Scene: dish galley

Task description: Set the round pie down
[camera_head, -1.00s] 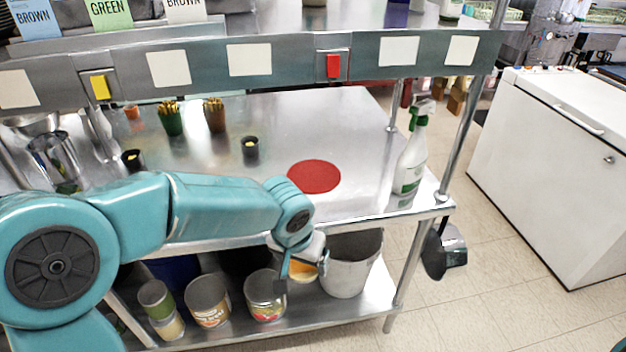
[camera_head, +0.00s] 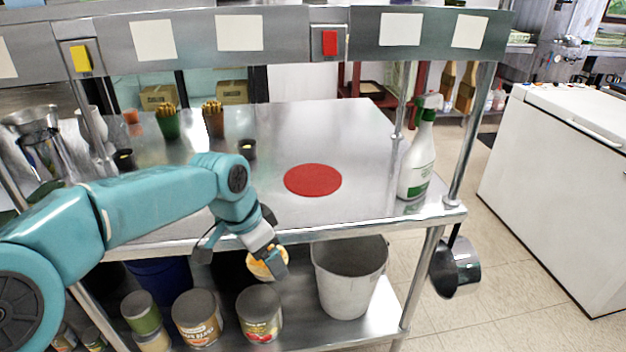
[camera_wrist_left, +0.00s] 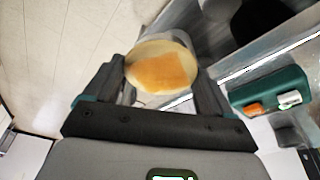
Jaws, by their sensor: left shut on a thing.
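My left gripper (camera_head: 270,260) is shut on the round pie (camera_head: 262,266). The pie is pale with an orange-yellow top, and my fingers partly cover it in the head view. It hangs in front of the counter's front edge, seen against the lower shelf. In the left wrist view the pie (camera_wrist_left: 160,68) shows between my two fingers. A flat red disc (camera_head: 313,180) lies bare on the steel counter (camera_head: 300,125), up and to the right of my gripper in the picture. My right gripper is not in view.
A spray bottle (camera_head: 417,160) stands at the counter's right end. Small dark cups (camera_head: 246,149) and two holders with sticks (camera_head: 213,120) stand at the left. Cans (camera_head: 259,314) and a bucket (camera_head: 348,280) stand on the lower shelf. The counter around the disc is clear.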

